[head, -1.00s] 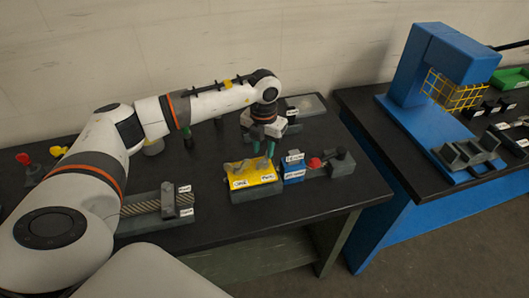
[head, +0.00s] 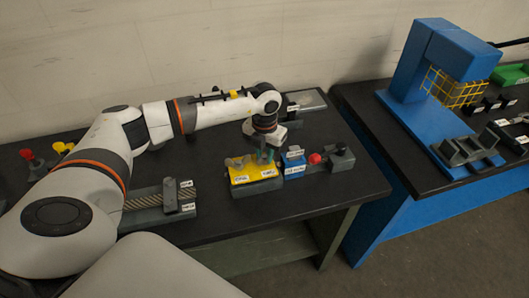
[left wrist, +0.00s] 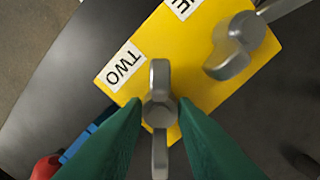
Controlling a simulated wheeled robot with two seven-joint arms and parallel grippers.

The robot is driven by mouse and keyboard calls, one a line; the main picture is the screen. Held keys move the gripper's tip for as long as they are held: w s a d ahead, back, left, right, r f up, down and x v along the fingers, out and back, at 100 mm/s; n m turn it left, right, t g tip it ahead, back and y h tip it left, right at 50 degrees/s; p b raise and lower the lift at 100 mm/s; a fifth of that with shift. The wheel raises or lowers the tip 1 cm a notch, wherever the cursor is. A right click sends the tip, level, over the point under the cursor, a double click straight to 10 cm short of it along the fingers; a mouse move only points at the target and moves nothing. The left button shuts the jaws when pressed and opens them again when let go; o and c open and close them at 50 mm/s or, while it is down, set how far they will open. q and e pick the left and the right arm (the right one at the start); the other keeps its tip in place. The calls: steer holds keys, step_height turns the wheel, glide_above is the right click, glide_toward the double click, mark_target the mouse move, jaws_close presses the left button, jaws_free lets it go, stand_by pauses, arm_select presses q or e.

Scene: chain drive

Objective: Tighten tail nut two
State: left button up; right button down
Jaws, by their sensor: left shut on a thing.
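The yellow block (head: 255,183) sits on the dark bench, with two white labels along its near edge. In the left wrist view the yellow block (left wrist: 185,45) shows the label TWO (left wrist: 124,65) beside a grey wing nut, tail nut two (left wrist: 160,80). My left gripper (left wrist: 160,115) has its green fingers shut on this nut from both sides, with the wings running between them. In the head view my left gripper (head: 265,155) points down at the block's right end. A second grey wing nut (left wrist: 232,55) stands clear of the fingers. My right gripper is out of view.
A blue block (head: 293,170) with labels, a red knob (head: 315,159) and a grey block (head: 341,160) stand close right of the yellow block. A grey fixture (head: 150,198) lies left. A blue press (head: 435,65) stands on the right bench.

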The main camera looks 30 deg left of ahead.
arm_select(q)
steer(key=m+b, duration=0.4)
steer(key=shift+f, duration=0.15)
steer(key=m+b, duration=0.2)
steer(key=m, duration=0.1)
steer(key=shift+m+b, duration=0.3)
steer(key=shift+b, duration=0.05)
steer(key=shift+m+b, duration=0.35)
steer(key=shift+m, duration=0.25)
steer(key=shift+r, duration=0.25)
steer(key=o, duration=0.6)
steer(key=shift+o, duration=0.2)
